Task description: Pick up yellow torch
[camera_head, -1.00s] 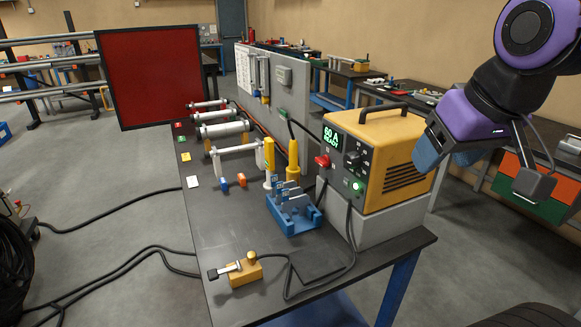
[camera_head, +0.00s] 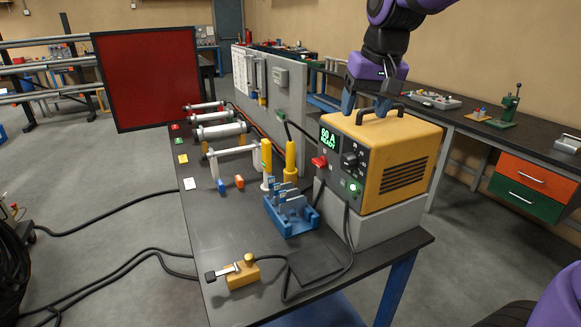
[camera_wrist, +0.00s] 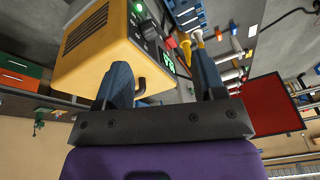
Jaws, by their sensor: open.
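The yellow torch (camera_head: 291,160) stands upright on the workbench, left of the yellow power unit (camera_head: 395,160). Close to its left stands a thinner yellow-and-white upright piece (camera_head: 266,160). My gripper (camera_head: 366,103) hangs over the top of the power unit by its handle, up and to the right of the torch. Its blue fingers are apart with nothing held between them. In the wrist view my gripper (camera_wrist: 164,78) shows open, with the power unit (camera_wrist: 98,50) beyond the left finger. The torch (camera_wrist: 185,46) appears small there, near the right finger.
A blue rack (camera_head: 290,218) with grey pieces stands in front of the torch. Several horizontal rollers (camera_head: 220,130) and a red screen (camera_head: 150,80) lie behind left. A black cable loops over the bench front by a yellow clamp block (camera_head: 243,273). The bench's left front is clear.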

